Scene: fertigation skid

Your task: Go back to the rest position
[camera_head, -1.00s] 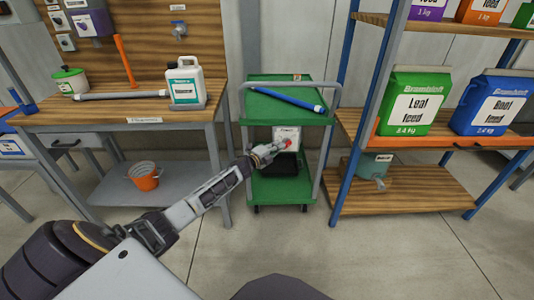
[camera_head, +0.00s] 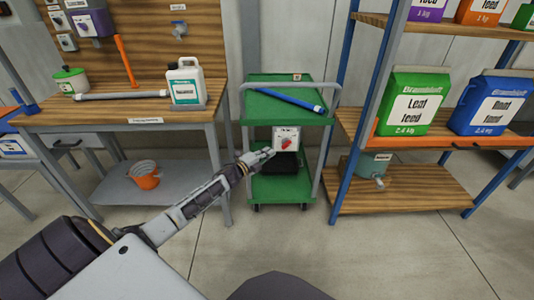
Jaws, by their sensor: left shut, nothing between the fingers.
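My left arm reaches in from the lower left. Its gripper (camera_head: 267,153) is shut and empty, in front of the left side of the green cart (camera_head: 290,186). A white box with a red part (camera_head: 286,138) stands on the cart's lower level, just right of the fingertips and apart from them in the picture. A black object (camera_head: 281,162) lies below that box. My right gripper is not in view.
A wooden workbench (camera_head: 118,112) with a white jug (camera_head: 184,82) stands at the left. A blue-legged shelf (camera_head: 440,190) with green and blue feed bags is at the right. The floor in front is clear.

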